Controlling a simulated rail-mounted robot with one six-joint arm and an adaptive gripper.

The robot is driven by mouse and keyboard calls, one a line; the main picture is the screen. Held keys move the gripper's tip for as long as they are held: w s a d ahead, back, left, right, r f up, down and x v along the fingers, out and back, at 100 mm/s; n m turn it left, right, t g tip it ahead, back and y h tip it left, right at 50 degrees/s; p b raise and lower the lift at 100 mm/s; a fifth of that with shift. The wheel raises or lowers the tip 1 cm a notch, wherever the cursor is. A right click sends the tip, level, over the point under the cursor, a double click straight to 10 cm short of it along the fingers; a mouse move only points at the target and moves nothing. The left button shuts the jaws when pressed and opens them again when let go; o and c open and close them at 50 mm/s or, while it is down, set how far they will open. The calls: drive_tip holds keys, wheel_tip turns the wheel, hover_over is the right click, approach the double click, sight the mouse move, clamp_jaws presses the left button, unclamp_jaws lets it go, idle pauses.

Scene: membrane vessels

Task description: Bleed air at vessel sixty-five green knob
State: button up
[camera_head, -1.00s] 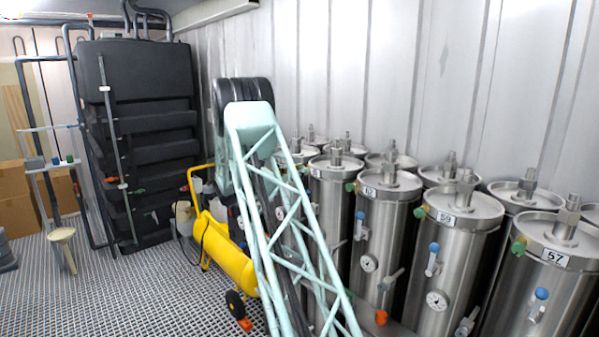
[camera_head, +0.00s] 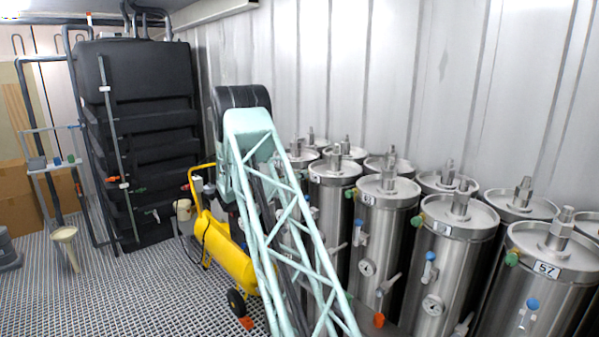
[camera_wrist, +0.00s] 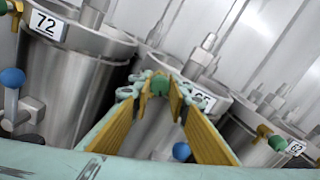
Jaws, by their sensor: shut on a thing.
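In the wrist view, my gripper (camera_wrist: 162,88) has its two yellow-padded fingers around a green knob (camera_wrist: 161,84), shut on it. The knob sits near the top rim of a steel vessel (camera_wrist: 150,122). That vessel's label (camera_wrist: 203,99) is partly covered by the right finger and looks like 65. A blue valve handle (camera_wrist: 181,151) shows below the knob, between the fingers. In the head view my gripper and this knob are hidden behind my pale green lattice arm.
Vessel 72 (camera_wrist: 70,85) stands to the left with a blue handle (camera_wrist: 12,78); vessel 62's green knob (camera_wrist: 277,142) is to the right. In the head view, vessel 57 (camera_head: 547,300) stands in the right-hand rows. A yellow compressor (camera_head: 230,258) and black tank (camera_head: 145,130) stand left.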

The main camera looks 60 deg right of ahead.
drive_tip(key=n+p, duration=0.4)
drive_tip(key=n, duration=0.1)
drive_tip(key=shift+n, duration=0.3)
idle(0.4)
drive_tip(key=o, duration=0.8)
drive_tip(key=shift+o, duration=0.2)
drive_tip(key=shift+a, duration=0.1)
drive_tip(key=v, duration=1.1)
drive_tip(key=shift+w+a, duration=0.2)
drive_tip(key=shift+a, duration=0.2)
